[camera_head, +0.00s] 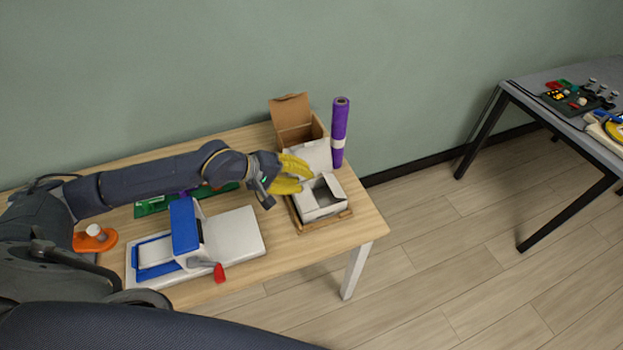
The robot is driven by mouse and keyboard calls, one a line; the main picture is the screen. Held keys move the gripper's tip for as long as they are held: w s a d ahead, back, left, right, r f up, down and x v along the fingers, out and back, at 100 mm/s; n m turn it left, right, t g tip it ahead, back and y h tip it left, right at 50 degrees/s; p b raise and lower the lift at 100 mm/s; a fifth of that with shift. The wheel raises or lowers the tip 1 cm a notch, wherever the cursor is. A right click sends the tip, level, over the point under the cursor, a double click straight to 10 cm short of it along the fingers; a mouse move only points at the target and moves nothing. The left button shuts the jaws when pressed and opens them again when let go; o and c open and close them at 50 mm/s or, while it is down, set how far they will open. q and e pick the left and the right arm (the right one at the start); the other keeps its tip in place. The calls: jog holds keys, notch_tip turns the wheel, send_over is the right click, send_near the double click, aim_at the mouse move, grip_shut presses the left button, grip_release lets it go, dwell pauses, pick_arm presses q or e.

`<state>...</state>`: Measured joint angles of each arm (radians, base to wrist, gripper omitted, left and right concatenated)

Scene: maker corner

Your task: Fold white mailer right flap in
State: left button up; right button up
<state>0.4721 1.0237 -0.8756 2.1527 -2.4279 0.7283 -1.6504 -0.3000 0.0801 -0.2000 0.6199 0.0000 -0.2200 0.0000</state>
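The white mailer (322,211) stands open on a thin brown wooden base (341,217) at the right end of the wooden table. Its lid rises at the back, in front of a brown carton. My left gripper (305,178), with yellow fingers, reaches in from the left over the mailer's left rear edge. Its two fingers look spread apart, with nothing seen between them. They hide part of the mailer's left side and rear. I cannot tell whether they touch it. The right flap is too small to make out clearly. My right gripper is out of view.
An open brown carton (296,127) and an upright purple roll (340,131) stand behind the mailer. A blue and white machine (186,228) and an orange holder (94,240) are at left. Another table (555,110) stands apart at right. The table's front right corner is clear.

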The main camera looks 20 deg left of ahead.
pick_arm(q)
jog(key=shift+s+a+r, duration=0.4)
